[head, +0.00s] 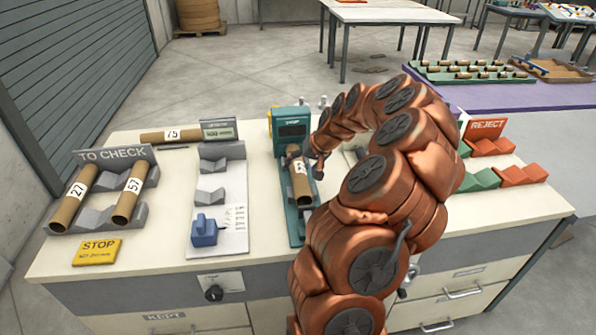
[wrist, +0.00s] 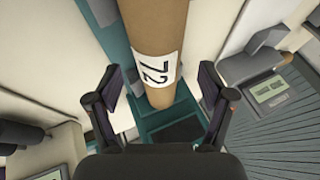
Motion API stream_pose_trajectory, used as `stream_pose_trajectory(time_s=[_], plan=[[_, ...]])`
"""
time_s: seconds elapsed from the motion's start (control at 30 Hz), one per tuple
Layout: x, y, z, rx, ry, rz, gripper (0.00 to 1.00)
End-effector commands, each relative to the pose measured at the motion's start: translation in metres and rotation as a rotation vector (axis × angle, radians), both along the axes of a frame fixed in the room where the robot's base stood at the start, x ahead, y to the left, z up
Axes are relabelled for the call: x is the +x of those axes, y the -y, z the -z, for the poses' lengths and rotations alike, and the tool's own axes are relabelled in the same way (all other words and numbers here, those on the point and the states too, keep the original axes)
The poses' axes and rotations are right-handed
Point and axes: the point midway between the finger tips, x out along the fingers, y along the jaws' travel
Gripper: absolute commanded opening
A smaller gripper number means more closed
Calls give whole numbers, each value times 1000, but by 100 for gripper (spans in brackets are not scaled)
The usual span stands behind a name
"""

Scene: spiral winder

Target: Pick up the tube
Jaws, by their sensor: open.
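A brown cardboard tube (head: 300,188) lies in the green device (head: 291,130) in the middle of the bench. Its white label is partly covered in the head view; in the wrist view the tube (wrist: 153,35) shows a label that seems to read 72. My gripper (head: 308,166) is open at this tube. In the wrist view, the fingers of my gripper (wrist: 162,92) stand on either side of the tube's near end, with gaps at both sides. I cannot tell how far the fingers reach down past it.
The TO CHECK rack (head: 110,153) holds tubes 27 (head: 73,196) and 57 (head: 129,200). Tube 75 (head: 172,135) lies at the back. An empty grey cradle stand (head: 220,177) is left of the device. A REJECT rack (head: 490,146) and a yellow STOP plate (head: 98,251) are on the bench.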

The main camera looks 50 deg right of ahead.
Motion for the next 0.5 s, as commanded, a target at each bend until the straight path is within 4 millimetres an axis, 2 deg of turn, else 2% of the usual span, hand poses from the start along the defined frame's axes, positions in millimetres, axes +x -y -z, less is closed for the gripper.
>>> stream_pose_trajectory(time_s=[0.2, 0.5], plan=[[11, -3, 22, 3, -4, -2, 81], [13, -2, 27, 0, 0, 0, 81]])
